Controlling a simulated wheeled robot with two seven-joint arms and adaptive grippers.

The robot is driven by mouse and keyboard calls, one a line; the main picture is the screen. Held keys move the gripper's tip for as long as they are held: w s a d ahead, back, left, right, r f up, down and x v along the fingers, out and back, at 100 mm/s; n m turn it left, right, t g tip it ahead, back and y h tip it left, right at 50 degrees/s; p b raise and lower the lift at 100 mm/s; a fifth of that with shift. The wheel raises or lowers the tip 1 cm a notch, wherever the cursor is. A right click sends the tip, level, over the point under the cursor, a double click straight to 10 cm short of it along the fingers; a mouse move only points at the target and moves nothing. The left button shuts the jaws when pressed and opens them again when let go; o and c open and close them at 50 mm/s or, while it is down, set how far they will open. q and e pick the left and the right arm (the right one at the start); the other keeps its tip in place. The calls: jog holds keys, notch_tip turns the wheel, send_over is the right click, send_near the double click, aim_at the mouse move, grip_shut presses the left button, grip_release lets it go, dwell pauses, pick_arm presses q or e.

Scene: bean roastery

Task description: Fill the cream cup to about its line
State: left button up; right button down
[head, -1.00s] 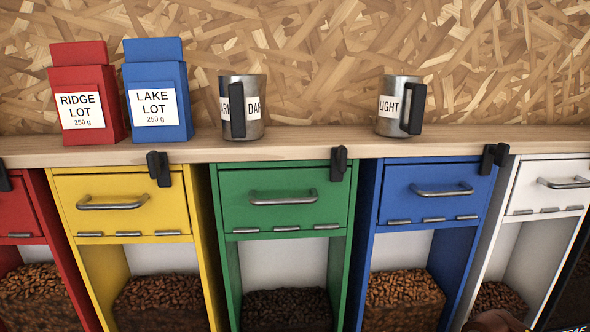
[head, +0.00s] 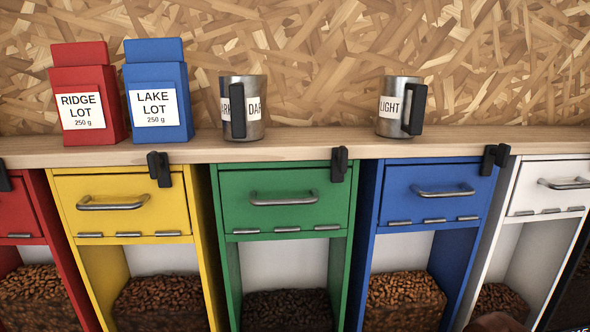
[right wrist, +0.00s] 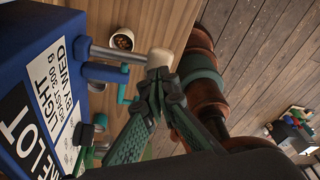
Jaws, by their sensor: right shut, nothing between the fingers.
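In the right wrist view a small pale cup (right wrist: 122,39) with brown contents stands on the wooden surface, seen from above. I cannot make out a line on it. A blue container (right wrist: 35,75) with white labels fills the left side, and a metal rod with a cream knob (right wrist: 159,58) reaches out from it. My right gripper (right wrist: 160,80) has its green fingers shut and empty, tips close to the knob; I cannot tell whether they touch it. My left gripper is in neither view.
In the head view a shelf (head: 300,146) holds a red bag (head: 88,92), a blue bag (head: 158,90), a DARK mug (head: 255,85) and a LIGHT mug (head: 393,88). Below are coloured bins of beans, such as the green one (head: 230,205), with handled flaps.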

jog(key=shift+f+b, duration=1.15)
jog(key=shift+f, duration=0.6)
jog(key=shift+r, duration=0.15)
dwell(1.5)
notch_tip(320, 180, up, 8)
jog(key=p, duration=0.5)
jog(key=shift+r, duration=0.2)
jog(key=shift+f, duration=0.1)
dwell(0.3)
